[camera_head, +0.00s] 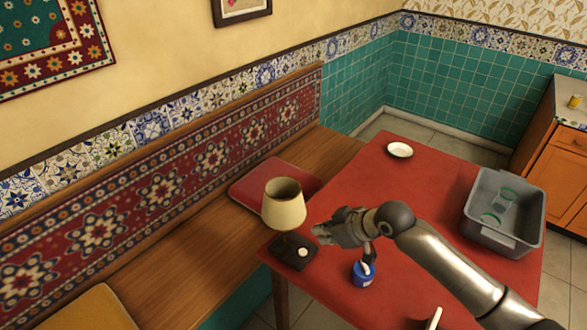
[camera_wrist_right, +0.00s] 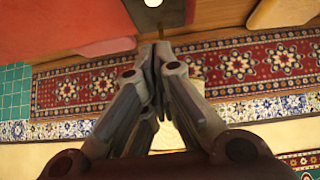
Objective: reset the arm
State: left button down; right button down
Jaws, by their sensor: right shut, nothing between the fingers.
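My right gripper (camera_head: 325,233) reaches in from the lower right over the red table (camera_head: 365,190). Its fingers are shut and empty; they also show shut in the right wrist view (camera_wrist_right: 158,50). Just left of the fingers is a cream, cone-shaped vessel or shade (camera_head: 284,208), open at the top, above a dark square base (camera_head: 287,257) at the table's near left corner. I cannot tell whether the gripper touches it. A small white round thing (camera_head: 302,252) shows on the dark base. My left gripper is not in view.
A blue jar (camera_head: 362,275) stands just below my right forearm. A white dish (camera_head: 400,149) lies at the table's far end. A grey crate (camera_head: 480,226) with green-rimmed glasses stands at the right. A wooden bench (camera_head: 190,252) runs along the left wall.

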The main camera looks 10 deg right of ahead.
jog(key=s+a+f+m+g+h, duration=0.1)
jog(key=s+a+f, duration=0.15)
jog(key=s, duration=0.45)
jog(key=s+a+f, duration=0.2)
jog(key=s+f, duration=0.1)
jog(key=s, duration=0.4)
jog(key=s+d+m+g+h, duration=0.1)
jog(key=s+d+m+h, duration=0.1)
jog(key=s, duration=0.5)
jog(key=s+d+m+g+h, duration=0.1)
jog(key=s+d+m+h, duration=0.15)
jog(key=s, duration=0.55)
notch_tip(320, 180, down, 28)
jog(key=s+g, duration=0.1)
jog(key=g, duration=0.1)
jog(key=s+d+f, duration=0.3)
jog(key=s+f, duration=1.2)
jog(key=s, duration=0.1)
jog(key=shift+g+y, duration=0.35)
jog(key=shift+g, duration=0.05)
